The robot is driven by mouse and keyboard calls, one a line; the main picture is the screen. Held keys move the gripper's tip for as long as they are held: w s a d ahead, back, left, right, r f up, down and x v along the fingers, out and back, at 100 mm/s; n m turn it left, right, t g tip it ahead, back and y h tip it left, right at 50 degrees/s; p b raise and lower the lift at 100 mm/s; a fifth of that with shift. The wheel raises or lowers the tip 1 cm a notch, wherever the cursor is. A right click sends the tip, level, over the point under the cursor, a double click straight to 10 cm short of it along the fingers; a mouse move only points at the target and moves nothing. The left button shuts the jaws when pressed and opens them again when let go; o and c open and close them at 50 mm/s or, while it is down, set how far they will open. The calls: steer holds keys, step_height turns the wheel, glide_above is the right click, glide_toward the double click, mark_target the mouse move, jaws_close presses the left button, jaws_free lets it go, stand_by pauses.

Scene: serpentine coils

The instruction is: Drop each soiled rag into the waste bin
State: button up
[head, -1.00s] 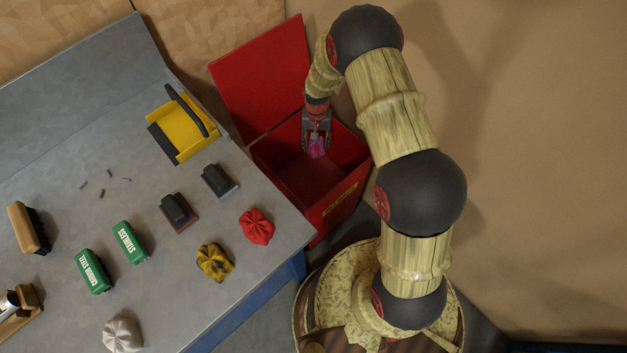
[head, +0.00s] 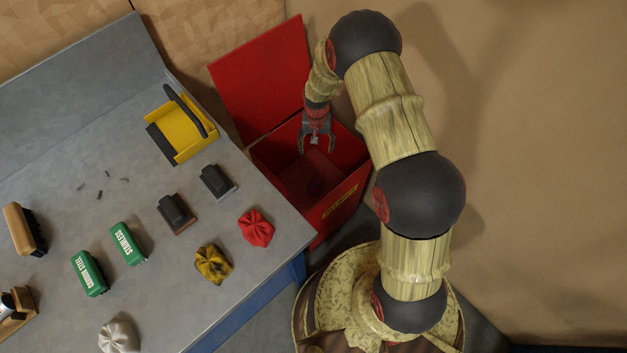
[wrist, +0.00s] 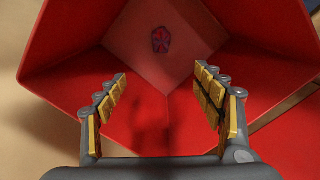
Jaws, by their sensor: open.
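The red waste bin (head: 345,205) stands at the table's right end with its lid (head: 262,75) open. My gripper (head: 317,148) is open and empty over the bin's mouth; its fingers (wrist: 160,110) show spread apart in the wrist view. A small red and purple rag (wrist: 161,40) lies on the bin floor in the wrist view. On the table are a bright red crumpled rag (head: 256,228), a yellow and dark stained rag (head: 212,264) and a whitish rag (head: 119,337) at the lower edge.
The grey table (head: 150,290) also holds a yellow dustpan-like tool (head: 182,135), two dark blocks (head: 218,181), two green boxes (head: 127,244), a wood-backed brush (head: 22,228) and a wooden holder (head: 18,305). Small dark scraps (head: 100,185) lie near the middle. Walls rise behind.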

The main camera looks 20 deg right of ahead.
steer(key=shift+r, duration=0.1)
step_height(320, 180, up, 12)
stand_by(0.5)
stand_by(0.5)
steer(key=s+r+n+t, duration=0.3)
steer(key=s+r+t, duration=0.2)
steer(key=s+r, duration=2.5)
step_height(320, 180, up, 3)
steer(key=shift+a+n+t, duration=0.25)
steer(key=shift+n+t, duration=0.05)
steer(key=shift+n, duration=0.1)
